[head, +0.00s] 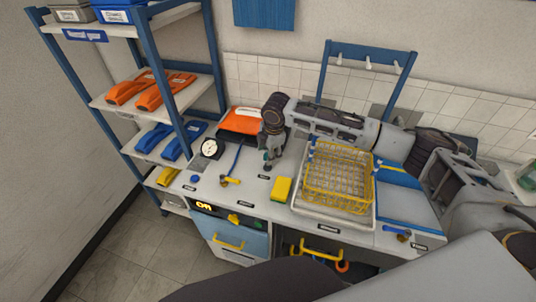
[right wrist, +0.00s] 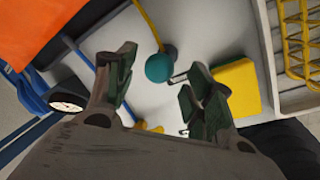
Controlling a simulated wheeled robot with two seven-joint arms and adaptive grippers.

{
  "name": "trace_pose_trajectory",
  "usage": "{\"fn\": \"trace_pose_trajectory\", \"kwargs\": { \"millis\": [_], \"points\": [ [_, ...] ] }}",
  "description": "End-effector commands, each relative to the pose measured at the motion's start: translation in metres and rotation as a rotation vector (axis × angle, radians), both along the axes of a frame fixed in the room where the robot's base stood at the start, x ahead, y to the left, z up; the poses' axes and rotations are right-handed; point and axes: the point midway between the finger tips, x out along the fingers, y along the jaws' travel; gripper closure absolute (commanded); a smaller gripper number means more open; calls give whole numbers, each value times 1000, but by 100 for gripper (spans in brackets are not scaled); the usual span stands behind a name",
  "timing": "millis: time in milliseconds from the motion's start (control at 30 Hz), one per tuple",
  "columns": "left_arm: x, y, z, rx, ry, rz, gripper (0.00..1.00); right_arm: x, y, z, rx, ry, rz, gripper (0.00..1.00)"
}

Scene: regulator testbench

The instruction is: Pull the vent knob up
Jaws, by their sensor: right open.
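The vent knob shows in the right wrist view as a teal ball (right wrist: 160,67) on a dark base, above the light bench top. My right gripper (right wrist: 157,76) is open, with its dark green finger pads apart on either side of the knob in the picture. I cannot tell how far the fingertips are from the ball, and no contact shows. In the head view the right gripper (head: 269,153) points down over the bench, and the knob is mostly hidden by it. My left gripper is not in view.
A yellow sponge (head: 281,188) lies close beside the right gripper. A yellow wire basket (head: 340,178) in a white tray stands to its right. A round gauge (head: 210,148), a yellow-handled valve (head: 229,181) and an orange case (head: 240,121) are to its left.

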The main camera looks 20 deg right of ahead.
Motion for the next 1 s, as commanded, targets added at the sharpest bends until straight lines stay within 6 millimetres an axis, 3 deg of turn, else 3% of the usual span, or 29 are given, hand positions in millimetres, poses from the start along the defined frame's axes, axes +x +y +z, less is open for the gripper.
{"fn": "trace_pose_trajectory", "kwargs": {
  "millis": [233,600,1000],
  "points": [
    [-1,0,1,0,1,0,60,4,1,-19,1,-1,0,47],
    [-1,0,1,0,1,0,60,5,1,-22,1,-1,1,47],
    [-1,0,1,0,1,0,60,5,1,-22,1,0,1,97]
  ]
}}
